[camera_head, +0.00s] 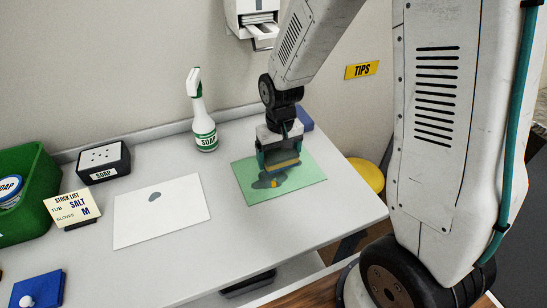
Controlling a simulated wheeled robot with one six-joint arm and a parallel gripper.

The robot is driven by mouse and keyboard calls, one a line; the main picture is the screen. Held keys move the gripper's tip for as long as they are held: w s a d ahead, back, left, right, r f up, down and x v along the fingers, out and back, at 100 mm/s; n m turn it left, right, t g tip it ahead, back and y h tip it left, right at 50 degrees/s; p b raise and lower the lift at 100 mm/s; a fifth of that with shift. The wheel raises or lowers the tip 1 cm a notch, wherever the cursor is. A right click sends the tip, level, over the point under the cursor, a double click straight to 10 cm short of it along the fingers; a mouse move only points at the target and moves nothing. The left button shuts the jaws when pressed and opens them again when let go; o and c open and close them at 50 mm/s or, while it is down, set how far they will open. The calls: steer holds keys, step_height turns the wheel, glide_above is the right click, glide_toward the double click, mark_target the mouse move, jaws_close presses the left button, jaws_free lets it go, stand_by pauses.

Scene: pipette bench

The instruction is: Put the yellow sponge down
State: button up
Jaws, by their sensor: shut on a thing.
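My gripper (281,158) points down over the green mat (307,178) on the right part of the bench. It is shut on the yellow sponge (284,164), which shows as a thin yellow-tan strip between the teal fingers. A dark patch (262,184) and a small orange-yellow spot (274,183) show on the mat just below the sponge. I cannot tell whether the sponge touches the mat.
A white sheet (184,221) with a grey spot lies left of the mat. A soap spray bottle (203,123) stands behind. A black soap box (103,162), a stock list card (72,207), a green bin (40,212) and a blue block (38,289) are at left. A blue object (305,120) is behind my gripper.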

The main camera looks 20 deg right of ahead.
mark_target(278, 162)
steer(key=shift+w+f, duration=0.1)
steer(key=shift+w, duration=0.35)
steer(key=shift+w+f, duration=0.15)
steer(key=shift+f, duration=1.6)
steer(key=shift+f, duration=0.1)
steer(key=o, duration=0.9)
steer(key=shift+c, duration=0.2)
